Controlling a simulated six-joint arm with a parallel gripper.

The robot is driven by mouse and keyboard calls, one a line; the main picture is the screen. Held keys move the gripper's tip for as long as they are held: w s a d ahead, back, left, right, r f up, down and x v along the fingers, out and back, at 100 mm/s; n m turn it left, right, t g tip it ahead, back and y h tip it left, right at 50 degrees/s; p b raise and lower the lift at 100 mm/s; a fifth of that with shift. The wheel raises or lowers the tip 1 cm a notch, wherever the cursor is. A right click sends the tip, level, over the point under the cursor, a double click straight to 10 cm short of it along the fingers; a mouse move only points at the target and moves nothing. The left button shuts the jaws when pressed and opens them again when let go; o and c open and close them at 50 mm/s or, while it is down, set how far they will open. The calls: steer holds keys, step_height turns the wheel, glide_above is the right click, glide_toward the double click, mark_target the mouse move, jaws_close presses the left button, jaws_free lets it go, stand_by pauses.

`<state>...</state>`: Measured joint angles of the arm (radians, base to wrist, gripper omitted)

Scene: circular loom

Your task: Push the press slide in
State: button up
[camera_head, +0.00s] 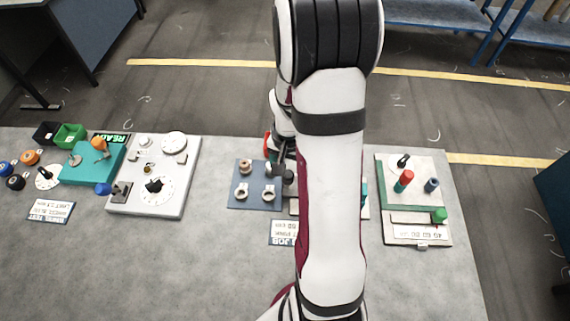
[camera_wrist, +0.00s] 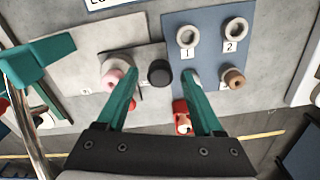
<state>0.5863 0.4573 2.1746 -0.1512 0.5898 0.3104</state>
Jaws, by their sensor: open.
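The press station is a light grey plate (camera_wrist: 80,50) in the wrist view, and my arm covers most of it in the head view. On it a pink cylinder (camera_wrist: 112,76) sits in a grey round seat. A black round knob (camera_wrist: 159,72) is at the plate's edge, beside the blue board; I cannot tell for certain whether it belongs to the slide. A teal handle (camera_wrist: 40,62) on a metal post stands at the left. My gripper (camera_wrist: 160,78) is open, its green fingers on either side of the knob. It is partly hidden in the head view (camera_head: 284,157).
A blue board (camera_wrist: 210,50) with numbered rings and a brown knob (camera_wrist: 234,78) adjoins the plate. A red part (camera_wrist: 181,115) shows between the fingers. In the head view, a white dial panel (camera_head: 180,195) is left and a green-edged station (camera_head: 415,220) right.

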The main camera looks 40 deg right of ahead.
steer(key=shift+f, duration=0.1)
jaws_close()
stand_by(0.3)
stand_by(1.1)
